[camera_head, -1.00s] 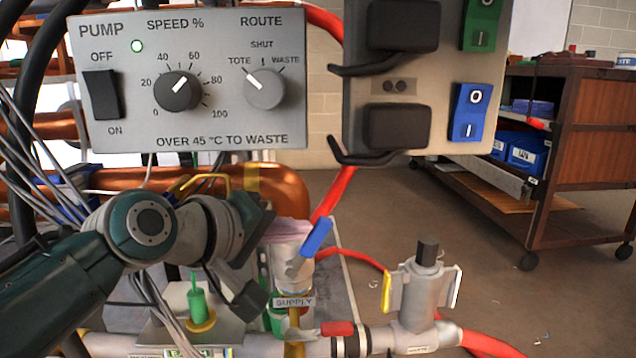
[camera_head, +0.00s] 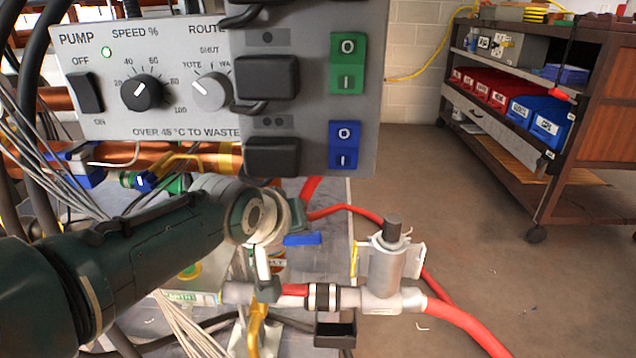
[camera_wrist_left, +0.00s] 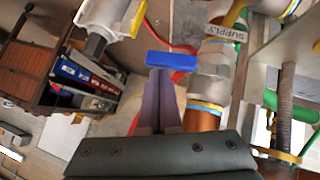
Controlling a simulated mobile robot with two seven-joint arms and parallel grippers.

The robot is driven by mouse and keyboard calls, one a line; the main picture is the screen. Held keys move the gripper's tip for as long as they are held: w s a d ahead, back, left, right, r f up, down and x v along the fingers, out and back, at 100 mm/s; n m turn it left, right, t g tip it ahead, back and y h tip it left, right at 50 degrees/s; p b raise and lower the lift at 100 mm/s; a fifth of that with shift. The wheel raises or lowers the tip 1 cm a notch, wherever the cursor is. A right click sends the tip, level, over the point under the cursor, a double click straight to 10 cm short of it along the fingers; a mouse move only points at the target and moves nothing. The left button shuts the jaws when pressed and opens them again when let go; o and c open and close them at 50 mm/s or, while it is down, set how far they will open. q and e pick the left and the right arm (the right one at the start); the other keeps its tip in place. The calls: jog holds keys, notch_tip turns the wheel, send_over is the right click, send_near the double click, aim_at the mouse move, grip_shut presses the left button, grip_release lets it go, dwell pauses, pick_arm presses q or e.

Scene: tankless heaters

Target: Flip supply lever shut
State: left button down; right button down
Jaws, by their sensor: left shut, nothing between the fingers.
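The supply lever is a blue handle (camera_head: 302,239), seen in the head view just right of my left wrist and lying about level. In the left wrist view the lever (camera_wrist_left: 172,61) lies crosswise beside the metal supply valve (camera_wrist_left: 216,65), whose SUPPLY label (camera_wrist_left: 225,33) shows. My left gripper (camera_wrist_left: 160,73) is shut and empty. Its fingertips are at the lever's near edge; I cannot tell whether they touch. In the head view my wrist hides the fingers and much of the valve. My right gripper is not in view.
The pump panel (camera_head: 130,122) and a grey switch box (camera_head: 310,150) hang above. A pipe with a metal fitting (camera_head: 384,270) and red hose (camera_head: 462,318) runs right of my wrist. A brown cart (camera_head: 590,120) stands at the back right.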

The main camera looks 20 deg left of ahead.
pick_arm(q)
jog(key=shift+d+f, duration=0.2)
jog(key=shift+f, duration=0.25)
jog(key=shift+f+b, duration=0.25)
jog(key=shift+b, duration=0.1)
jog(key=shift+s+r, duration=0.1)
jog(key=shift+r, duration=0.05)
jog(key=p+v, duration=0.9)
jog(key=shift+s+r, duration=0.2)
jog(key=shift+r, duration=0.15)
